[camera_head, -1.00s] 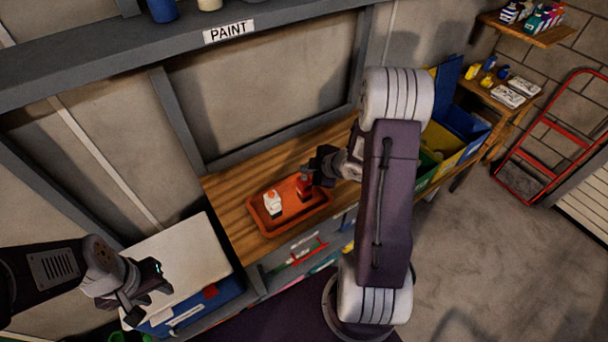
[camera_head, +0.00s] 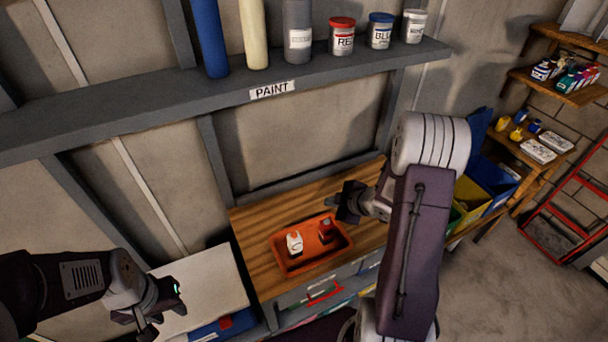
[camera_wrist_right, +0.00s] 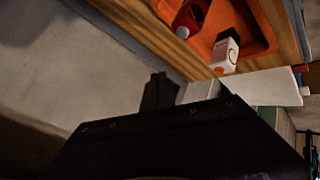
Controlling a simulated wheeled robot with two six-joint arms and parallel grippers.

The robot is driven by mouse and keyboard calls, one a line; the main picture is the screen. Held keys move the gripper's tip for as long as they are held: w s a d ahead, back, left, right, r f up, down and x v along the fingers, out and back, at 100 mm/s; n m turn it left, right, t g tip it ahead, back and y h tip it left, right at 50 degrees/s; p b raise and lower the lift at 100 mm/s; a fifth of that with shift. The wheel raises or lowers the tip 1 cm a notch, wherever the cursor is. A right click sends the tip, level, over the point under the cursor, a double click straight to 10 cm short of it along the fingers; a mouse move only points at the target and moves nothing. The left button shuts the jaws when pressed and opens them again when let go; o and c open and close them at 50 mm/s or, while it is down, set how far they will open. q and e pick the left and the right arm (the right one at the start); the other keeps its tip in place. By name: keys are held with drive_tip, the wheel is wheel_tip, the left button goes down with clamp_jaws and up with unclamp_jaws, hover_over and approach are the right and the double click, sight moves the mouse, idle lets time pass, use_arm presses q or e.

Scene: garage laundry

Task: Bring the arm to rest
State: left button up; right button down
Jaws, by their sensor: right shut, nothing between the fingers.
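My right arm reaches over the wooden bench, and its gripper (camera_head: 345,203) is shut and empty, just above and to the right of the orange tray (camera_head: 283,268). The dark fingers also show in the wrist view (camera_wrist_right: 160,90). My left gripper (camera_head: 160,308) is open and empty at lower left, over or near a white-topped box.
A grey shelf (camera_head: 330,68) labelled PAINT holds cans and tubes above the bench (camera_head: 255,230). The white-topped box (camera_head: 205,285) stands left of the bench. Yellow and blue bins (camera_head: 490,180) are behind my right arm. A red hand truck (camera_head: 570,205) stands far right.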

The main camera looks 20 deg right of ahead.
drive_tip(key=w+a+r+n+t+b, duration=0.1)
drive_tip(key=w+a+b, duration=0.2)
drive_tip(key=a+b, duration=0.65)
drive_tip(key=s+a+f+m+g+h, duration=0.1)
drive_tip(key=s+f+m+g, duration=0.2)
drive_tip(key=s+m, duration=0.3)
drive_tip(key=s+a+f+m+g+h, duration=0.1)
drive_tip(key=s+f+m+g, duration=0.2)
drive_tip(key=s, duration=1.1)
drive_tip(key=m+g, duration=0.2)
drive_tip(key=m, duration=0.2)
drive_tip(key=shift+s+f+m+g, duration=0.2)
drive_tip(key=shift+f+m+g, duration=0.1)
drive_tip(key=shift+f, duration=0.1)
drive_tip(key=shift+s, duration=0.1)
